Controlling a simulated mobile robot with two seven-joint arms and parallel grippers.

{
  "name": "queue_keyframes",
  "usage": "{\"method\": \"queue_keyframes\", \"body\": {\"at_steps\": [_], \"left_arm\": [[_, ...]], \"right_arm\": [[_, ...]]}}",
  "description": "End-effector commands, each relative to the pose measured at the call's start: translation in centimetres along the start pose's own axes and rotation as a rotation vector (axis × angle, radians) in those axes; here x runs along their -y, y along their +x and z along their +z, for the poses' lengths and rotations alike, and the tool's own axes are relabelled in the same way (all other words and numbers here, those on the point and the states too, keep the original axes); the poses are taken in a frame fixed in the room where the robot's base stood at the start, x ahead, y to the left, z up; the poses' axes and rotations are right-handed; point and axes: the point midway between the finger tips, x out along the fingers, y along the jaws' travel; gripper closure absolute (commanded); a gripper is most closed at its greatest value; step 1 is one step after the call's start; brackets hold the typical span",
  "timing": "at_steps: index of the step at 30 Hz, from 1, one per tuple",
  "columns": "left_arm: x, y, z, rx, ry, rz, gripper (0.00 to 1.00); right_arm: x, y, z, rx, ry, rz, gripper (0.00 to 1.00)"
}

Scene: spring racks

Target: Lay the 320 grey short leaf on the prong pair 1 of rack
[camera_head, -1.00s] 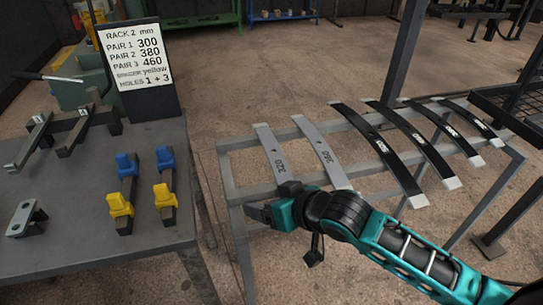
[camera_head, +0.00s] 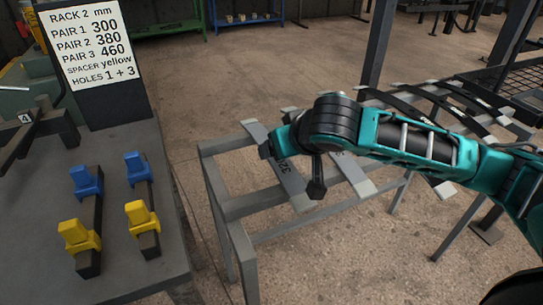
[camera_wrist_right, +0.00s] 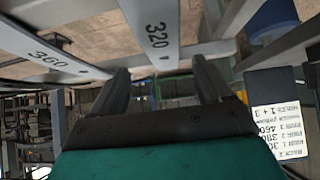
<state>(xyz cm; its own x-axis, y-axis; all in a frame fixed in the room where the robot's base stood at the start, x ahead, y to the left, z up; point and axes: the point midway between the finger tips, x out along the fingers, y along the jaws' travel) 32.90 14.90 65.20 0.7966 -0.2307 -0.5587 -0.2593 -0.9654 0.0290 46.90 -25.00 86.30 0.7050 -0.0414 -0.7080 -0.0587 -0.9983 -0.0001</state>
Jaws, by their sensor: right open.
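The 320 grey short leaf (camera_head: 292,183) lies across the grey frame stand, partly hidden by my right gripper. In the wrist view the leaf (camera_wrist_right: 154,30) has its number showing and its end points between my fingers. My right gripper (camera_head: 267,149) is open over the leaf; its fingers (camera_wrist_right: 160,75) are on either side of the leaf's line, and I cannot tell whether they touch it. A dark rack part with prongs (camera_head: 38,135) shows at the far left, cut off by the picture edge, with a label reading 4. My left gripper is not in view.
The 360 grey leaf (camera_wrist_right: 50,58) lies beside the 320 leaf. Several black leaves (camera_head: 440,98) lie farther right on the stand (camera_head: 222,146). Blue (camera_head: 86,181) and yellow (camera_head: 141,215) blocks sit on dark bars on the left table, by a sign (camera_head: 95,45) for rack 2.

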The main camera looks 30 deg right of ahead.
Motion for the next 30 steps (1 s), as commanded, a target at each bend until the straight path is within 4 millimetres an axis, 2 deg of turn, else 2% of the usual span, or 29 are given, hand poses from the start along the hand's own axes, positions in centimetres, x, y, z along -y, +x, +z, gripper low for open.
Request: {"method": "queue_keyframes", "body": {"at_steps": [7,15,24,30], "left_arm": [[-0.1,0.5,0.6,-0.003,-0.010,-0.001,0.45],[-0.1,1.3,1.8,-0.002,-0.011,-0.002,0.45],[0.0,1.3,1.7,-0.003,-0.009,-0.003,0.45],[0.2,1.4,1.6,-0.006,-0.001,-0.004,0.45]], "right_arm": [[0.2,2.2,0.0,-0.001,0.000,-0.001,0.22],[0.5,5.9,-0.3,-0.001,-0.001,0.000,0.22],[0.5,6.3,-0.4,-0.001,-0.002,-0.001,0.22],[0.5,6.3,-0.4,-0.001,-0.002,-0.001,0.41]]}}
